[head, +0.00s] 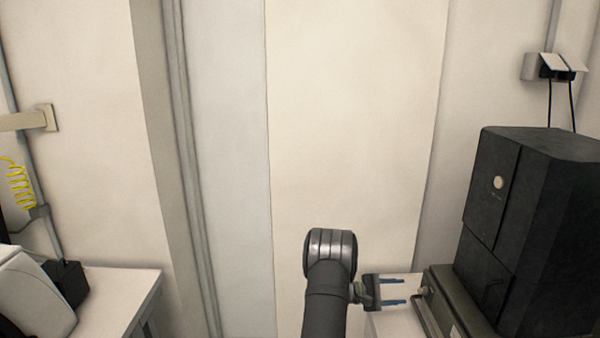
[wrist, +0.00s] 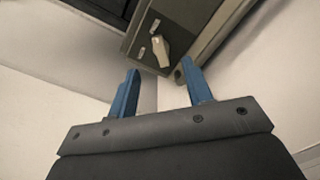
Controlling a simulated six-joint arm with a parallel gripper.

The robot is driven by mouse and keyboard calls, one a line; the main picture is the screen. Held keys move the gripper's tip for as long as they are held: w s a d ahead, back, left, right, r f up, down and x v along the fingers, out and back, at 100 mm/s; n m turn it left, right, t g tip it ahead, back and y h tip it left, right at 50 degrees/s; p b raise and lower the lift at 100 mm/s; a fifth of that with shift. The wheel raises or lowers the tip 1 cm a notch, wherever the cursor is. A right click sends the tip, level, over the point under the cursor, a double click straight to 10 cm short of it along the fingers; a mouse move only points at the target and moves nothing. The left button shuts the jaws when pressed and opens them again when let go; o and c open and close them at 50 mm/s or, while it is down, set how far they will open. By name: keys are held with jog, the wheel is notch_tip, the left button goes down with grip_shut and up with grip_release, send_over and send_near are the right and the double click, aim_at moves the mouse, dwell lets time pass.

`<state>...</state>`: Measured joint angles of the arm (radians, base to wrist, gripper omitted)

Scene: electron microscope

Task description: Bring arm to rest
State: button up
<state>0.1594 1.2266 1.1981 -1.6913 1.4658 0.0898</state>
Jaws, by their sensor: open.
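My gripper (head: 404,291) is at the lower middle right of the head view, at the end of my dark arm. Its two blue fingers point right and are apart, with nothing between them. It also shows in the wrist view (wrist: 160,82), with the blue fingers spread. Beyond the fingertips is a dark grey housing (wrist: 200,20) with a light handle-like part (wrist: 158,44) on its face. The gripper appears apart from it, though the exact gap is hard to tell.
A black cabinet-like unit (head: 560,200) stands on the right, close to the gripper. A white table (head: 115,290) with equipment is at the lower left. A yellow coiled cable (head: 20,186) hangs at the far left. The middle, before the pale wall (head: 350,120), is clear.

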aim_at(421, 290)
jog(key=d, duration=0.7)
